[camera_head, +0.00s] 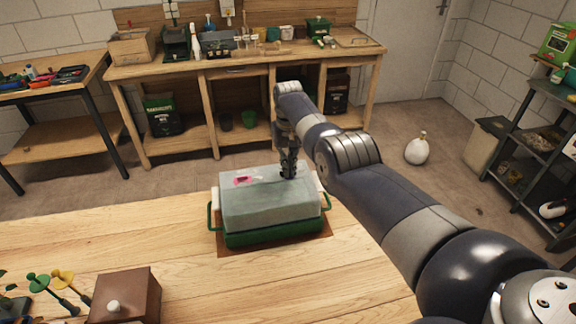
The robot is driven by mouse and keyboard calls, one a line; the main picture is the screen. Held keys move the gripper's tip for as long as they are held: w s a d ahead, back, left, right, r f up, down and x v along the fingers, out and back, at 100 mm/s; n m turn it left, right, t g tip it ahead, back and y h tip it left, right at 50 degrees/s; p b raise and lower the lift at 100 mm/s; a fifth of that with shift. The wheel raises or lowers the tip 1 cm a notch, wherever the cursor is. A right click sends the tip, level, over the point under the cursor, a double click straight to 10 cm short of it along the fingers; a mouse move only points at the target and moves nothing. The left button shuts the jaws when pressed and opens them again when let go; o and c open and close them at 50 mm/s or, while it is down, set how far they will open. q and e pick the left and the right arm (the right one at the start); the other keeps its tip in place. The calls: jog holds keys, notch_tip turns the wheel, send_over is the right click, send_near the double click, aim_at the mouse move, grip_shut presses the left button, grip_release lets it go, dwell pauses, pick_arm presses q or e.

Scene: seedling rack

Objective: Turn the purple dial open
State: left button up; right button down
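A box with a cloudy grey lid (268,206) and a green base (272,238) stands on the wooden table. A small pink-purple piece (242,181), which looks like the purple dial, shows on the left of the lid's top. Its turn position is too small to read. My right gripper (288,173) points down at the right part of the lid's top, to the right of the pink piece and apart from it. Its fingers look close together, but I cannot tell whether they are shut or hold anything. My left gripper is out of view.
A brown mat (322,231) lies under the box, with green handles at its sides. A brown box with a white knob (113,306) and green and yellow tools (62,279) stand at the front left. The table left of the grey-lidded box is clear.

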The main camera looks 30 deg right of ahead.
dwell(0.4)
jog(key=c, duration=1.8)
grip_release()
jog(key=shift+r, duration=0.1)
notch_tip(320, 180, up, 12)
jog(key=shift+f, duration=0.1)
